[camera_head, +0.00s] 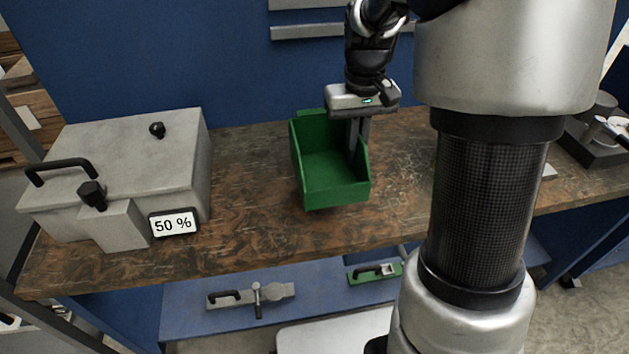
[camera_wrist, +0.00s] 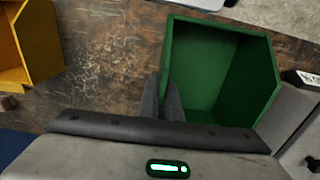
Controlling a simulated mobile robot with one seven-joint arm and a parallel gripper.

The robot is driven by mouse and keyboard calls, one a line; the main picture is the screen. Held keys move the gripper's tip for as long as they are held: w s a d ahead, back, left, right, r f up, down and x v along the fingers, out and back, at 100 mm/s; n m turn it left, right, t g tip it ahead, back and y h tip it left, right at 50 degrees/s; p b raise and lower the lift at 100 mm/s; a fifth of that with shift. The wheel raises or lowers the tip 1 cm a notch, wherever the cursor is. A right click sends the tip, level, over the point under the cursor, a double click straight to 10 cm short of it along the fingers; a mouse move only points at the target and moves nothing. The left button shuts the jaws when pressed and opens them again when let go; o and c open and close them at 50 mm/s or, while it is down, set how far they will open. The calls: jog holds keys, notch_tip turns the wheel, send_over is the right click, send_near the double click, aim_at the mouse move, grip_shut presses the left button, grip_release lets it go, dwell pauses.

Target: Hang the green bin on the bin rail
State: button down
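The green bin (camera_head: 330,180) is upright over the wooden workbench, open side up; I cannot tell whether its base touches the bench. My gripper (camera_head: 358,140) points down at the bin's right wall in the head view. Its two fingers are close together with the wall between them. In the wrist view the fingers (camera_wrist: 163,103) straddle the left edge of the green bin (camera_wrist: 220,70). A grey bin rail (camera_head: 335,30) runs along the blue back panel above the bench, partly hidden by my arm.
A yellow bin (camera_wrist: 30,45) shows in the wrist view. A lower blue shelf holds tools (camera_head: 250,297). Bench (camera_head: 250,170) between box and bin is clear.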

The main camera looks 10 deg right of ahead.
notch_tip(320, 180, down, 10)
jog(key=shift+r+b, duration=0.2)
jog(key=shift+b, duration=0.55)
jog(key=shift+f, duration=0.1)
jog(key=shift+f, duration=0.15)
jog(key=c, duration=2)
grip_release()
